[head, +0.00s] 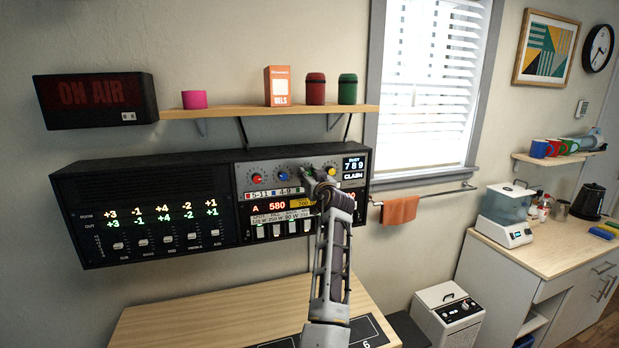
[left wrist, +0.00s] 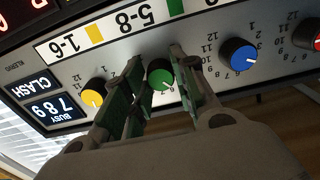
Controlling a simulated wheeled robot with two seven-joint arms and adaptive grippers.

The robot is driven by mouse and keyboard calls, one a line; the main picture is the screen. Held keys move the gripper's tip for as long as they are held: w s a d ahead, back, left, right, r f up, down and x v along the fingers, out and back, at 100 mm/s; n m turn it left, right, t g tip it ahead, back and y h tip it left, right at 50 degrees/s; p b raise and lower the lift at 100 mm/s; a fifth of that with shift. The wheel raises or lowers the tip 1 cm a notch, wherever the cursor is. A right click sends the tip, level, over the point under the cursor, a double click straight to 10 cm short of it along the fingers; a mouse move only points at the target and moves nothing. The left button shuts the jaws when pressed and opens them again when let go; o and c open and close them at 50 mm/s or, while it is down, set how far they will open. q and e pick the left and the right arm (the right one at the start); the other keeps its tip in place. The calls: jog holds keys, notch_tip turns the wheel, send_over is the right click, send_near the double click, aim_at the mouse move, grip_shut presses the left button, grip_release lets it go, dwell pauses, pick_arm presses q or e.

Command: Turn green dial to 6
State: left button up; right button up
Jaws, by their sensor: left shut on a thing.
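The green dial (left wrist: 160,74) is on the front panel of a black rack unit, between the yellow dial and the blue dial. In the left wrist view, which shows the panel upside down, my left gripper (left wrist: 158,88) has one finger on each side of the green dial and is shut on it. The dial's white mark points down and right in that view, near the small 6 and 7; the exact number is hard to read. In the head view my left gripper (head: 318,180) reaches up to the panel and hides much of the dial. My right gripper is not in view.
The yellow dial (left wrist: 94,93) and blue dial (left wrist: 238,56) sit close on either side of my fingers. A red dial (head: 256,179) is further along. A shelf (head: 230,111) with jars and a box hangs above the rack. A wooden desk (head: 190,322) lies below.

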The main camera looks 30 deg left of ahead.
pick_arm(q)
jog(key=c, duration=0.3)
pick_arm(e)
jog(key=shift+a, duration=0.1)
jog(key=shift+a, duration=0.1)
pick_arm(q)
jog(key=shift+r+m+p, duration=0.1)
jog(key=shift+m+p, duration=0.3)
jog(key=shift+m, duration=2.2)
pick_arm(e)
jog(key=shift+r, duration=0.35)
